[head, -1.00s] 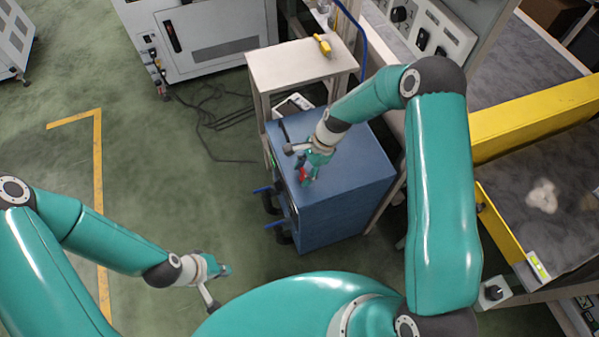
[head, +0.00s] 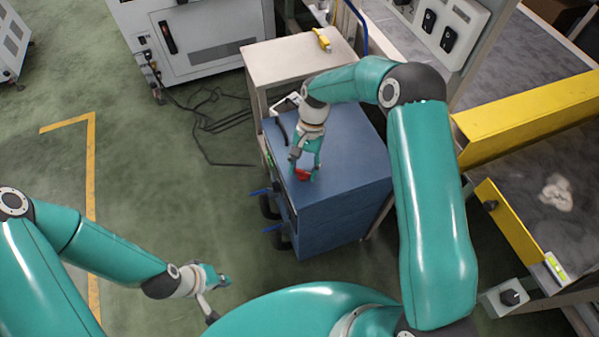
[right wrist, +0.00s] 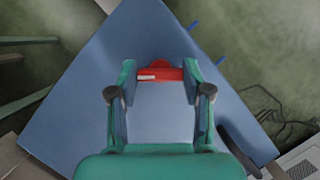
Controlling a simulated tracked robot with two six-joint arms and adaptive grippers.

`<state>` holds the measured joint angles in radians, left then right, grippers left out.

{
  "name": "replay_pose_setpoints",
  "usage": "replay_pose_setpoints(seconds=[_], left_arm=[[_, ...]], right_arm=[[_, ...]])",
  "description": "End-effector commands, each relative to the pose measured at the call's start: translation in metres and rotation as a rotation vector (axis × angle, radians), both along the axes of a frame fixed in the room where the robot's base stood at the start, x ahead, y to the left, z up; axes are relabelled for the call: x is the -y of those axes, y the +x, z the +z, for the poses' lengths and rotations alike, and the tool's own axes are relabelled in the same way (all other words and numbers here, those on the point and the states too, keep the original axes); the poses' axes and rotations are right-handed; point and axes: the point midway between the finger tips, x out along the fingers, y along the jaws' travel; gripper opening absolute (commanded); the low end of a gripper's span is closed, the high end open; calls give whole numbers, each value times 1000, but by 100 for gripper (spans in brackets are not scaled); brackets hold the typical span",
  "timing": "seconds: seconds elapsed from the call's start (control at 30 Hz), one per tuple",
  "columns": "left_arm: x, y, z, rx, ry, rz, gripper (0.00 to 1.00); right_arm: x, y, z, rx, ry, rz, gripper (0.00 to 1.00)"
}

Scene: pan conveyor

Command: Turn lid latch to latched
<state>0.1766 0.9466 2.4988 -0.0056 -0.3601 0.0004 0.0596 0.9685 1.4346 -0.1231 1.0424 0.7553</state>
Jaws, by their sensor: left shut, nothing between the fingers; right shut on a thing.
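The red lid latch (head: 302,175) is on the top of the blue cabinet (head: 345,180), near its front left edge. In the right wrist view the latch (right wrist: 160,73) is a red bar with a rounded part and a small pale label. My right gripper (head: 305,174) points down at it and is shut on it, a finger at each end of the bar. The right wrist view shows these fingers (right wrist: 160,80) on both sides of the latch. My left gripper (head: 222,281) is shut and empty, low over the floor at the lower left.
A pale side table (head: 290,62) with a yellow object (head: 322,40) stands behind the cabinet. A yellow guard (head: 525,113) and the conveyor are on the right. Open green floor lies left of the cabinet.

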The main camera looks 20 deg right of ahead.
Motion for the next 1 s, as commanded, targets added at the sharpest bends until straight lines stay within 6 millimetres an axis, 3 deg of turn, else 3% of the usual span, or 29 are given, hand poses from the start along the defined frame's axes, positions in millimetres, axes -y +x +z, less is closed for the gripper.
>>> replay_pose_setpoints(seconds=[0.6, 1.0], left_arm=[[0, 0, -25, 0, 0, 0, 0], [0, 0, -30, 0, 0, 0, 0]], right_arm=[[-1, 5, 0, 12, -6, 550, 14], [-2, 5, 1, 14, -5, 718, 14]])
